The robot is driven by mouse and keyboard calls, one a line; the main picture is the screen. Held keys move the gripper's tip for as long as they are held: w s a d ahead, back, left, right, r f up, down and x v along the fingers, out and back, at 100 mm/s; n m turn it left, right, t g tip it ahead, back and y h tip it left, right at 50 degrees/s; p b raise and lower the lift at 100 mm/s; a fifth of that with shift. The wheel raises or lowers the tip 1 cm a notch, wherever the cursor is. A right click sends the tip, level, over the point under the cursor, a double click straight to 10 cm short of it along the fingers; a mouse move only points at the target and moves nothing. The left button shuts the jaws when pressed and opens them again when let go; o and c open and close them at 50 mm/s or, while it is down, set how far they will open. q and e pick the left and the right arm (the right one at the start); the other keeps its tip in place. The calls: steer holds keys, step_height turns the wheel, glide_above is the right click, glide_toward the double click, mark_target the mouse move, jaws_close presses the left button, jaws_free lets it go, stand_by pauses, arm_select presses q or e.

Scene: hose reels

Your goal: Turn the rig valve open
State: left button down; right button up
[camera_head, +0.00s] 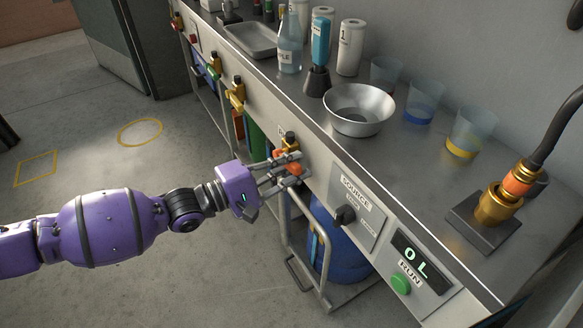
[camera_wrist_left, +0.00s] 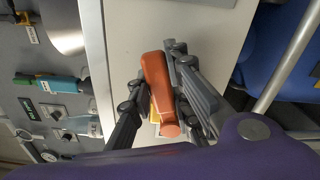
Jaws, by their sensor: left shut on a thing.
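The rig valve's orange handle (camera_head: 294,169) sits on the front panel of the bench, below a brass fitting (camera_head: 290,140). My left gripper (camera_head: 284,167) reaches it from the left and is shut on it. In the left wrist view the orange handle (camera_wrist_left: 157,85) lies between the grey fingers (camera_wrist_left: 152,92) of my left gripper, with a finger on each side. The fingers hide part of the valve in the head view. My right gripper is not in view.
A SOURCE knob (camera_head: 345,215) and a green RUN button (camera_head: 400,283) below a display reading "0 L" are on the panel at right. A metal bowl (camera_head: 358,109) stands above on the bench. A blue drum (camera_head: 341,252) sits below.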

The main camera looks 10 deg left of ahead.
arm_select(q)
steer(key=shift+w+a+r+n, duration=0.2)
steer(key=shift+r+n, duration=0.25)
steer(key=shift+n, duration=0.4)
steer(key=shift+w+a+r+n, duration=0.15)
steer(key=shift+r+n, duration=0.25)
steer(key=shift+n, duration=0.45)
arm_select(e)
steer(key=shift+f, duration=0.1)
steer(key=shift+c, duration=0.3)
